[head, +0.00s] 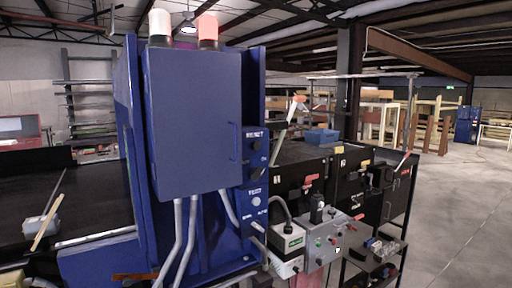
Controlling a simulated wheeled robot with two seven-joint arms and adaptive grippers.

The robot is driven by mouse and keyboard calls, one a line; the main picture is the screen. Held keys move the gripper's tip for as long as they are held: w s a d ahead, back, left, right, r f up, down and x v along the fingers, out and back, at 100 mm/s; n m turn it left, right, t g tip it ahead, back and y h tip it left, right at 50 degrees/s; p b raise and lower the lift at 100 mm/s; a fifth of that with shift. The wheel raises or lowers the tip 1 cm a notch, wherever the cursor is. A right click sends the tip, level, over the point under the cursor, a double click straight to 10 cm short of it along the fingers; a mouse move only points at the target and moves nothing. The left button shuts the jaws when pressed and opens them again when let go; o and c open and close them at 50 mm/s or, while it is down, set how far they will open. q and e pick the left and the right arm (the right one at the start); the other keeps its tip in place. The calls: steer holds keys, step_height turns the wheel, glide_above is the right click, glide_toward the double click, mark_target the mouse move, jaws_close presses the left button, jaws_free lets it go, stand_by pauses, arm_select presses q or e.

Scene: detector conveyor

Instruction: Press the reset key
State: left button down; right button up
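A tall blue detector cabinet (195,120) stands in the centre. On its right side is a narrow blue control panel (255,172). A white label that seems to read RESET (254,134) is near the panel's top, with a small dark round key or switch (256,145) just below it. Lower down is a label that seems to read TEST, with a pale round button (256,201) under it. Lettering is small and hard to read. Nothing touches the panel's front. I cannot make out either of my grippers in the head view.
A black conveyor (90,205) runs at the left, with a grey item and a stick on it. Grey conduits (192,235) hang below the cabinet. A grey control box (325,240) and a cart (372,265) with small items stand at the lower right. Open floor (460,220) lies far right.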

jaws_close()
stand_by(1.0)
